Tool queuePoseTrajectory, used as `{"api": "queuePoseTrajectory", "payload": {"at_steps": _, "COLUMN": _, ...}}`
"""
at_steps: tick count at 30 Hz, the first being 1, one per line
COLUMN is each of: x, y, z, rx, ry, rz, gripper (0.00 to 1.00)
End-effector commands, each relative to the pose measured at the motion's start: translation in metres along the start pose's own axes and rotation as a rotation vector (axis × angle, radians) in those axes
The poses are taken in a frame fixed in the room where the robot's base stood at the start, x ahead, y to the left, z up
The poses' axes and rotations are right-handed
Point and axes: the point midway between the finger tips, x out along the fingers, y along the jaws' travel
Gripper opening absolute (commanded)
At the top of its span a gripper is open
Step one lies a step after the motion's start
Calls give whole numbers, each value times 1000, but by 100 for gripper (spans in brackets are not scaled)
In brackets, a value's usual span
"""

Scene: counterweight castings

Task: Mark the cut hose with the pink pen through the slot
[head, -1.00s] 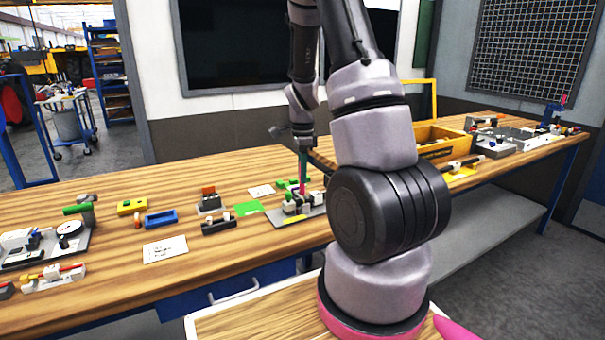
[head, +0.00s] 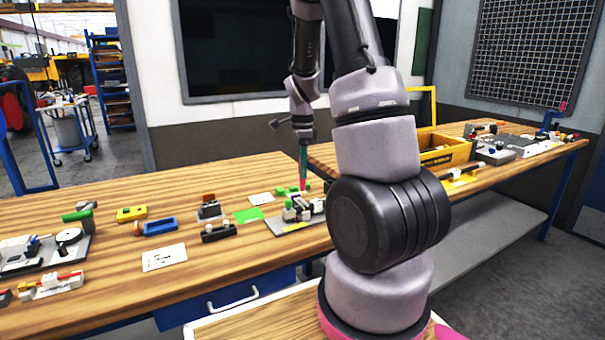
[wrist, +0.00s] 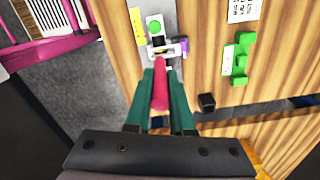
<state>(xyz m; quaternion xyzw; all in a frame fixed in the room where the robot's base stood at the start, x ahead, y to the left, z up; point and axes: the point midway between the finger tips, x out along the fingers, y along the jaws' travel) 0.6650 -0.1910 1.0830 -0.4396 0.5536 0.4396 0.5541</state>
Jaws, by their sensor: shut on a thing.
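My gripper (wrist: 160,100) has green fingers shut on the pink pen (wrist: 160,84). The pen points down at the bench in the head view (head: 303,183). In the wrist view its tip reaches close to a fixture with white blocks (wrist: 168,50), a round green part and a purple part. In the head view this fixture, on a grey plate (head: 290,229), stands below and beside the pen. I cannot tell whether the tip touches it. The cut hose and the slot are too small or hidden to make out.
A green stepped block (wrist: 240,62) stands right of the fixture in the wrist view. Several small fixtures, a blue block (head: 160,226) and a white card (head: 164,257) lie to the left on the bench. A yellow crate (head: 447,157) stands to the right.

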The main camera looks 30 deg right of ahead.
Motion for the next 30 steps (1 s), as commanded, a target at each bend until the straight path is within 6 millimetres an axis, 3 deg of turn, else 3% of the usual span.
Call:
{"api": "queuePoseTrajectory", "payload": {"at_steps": 13, "x": -25, "y": 0, "z": 0, "rx": -1, "ry": 0, "rz": 0, "gripper": 0}}
{"api": "queuePoseTrajectory", "payload": {"at_steps": 30, "x": -27, "y": 0, "z": 0, "rx": -1, "ry": 0, "rz": 1, "gripper": 0}}
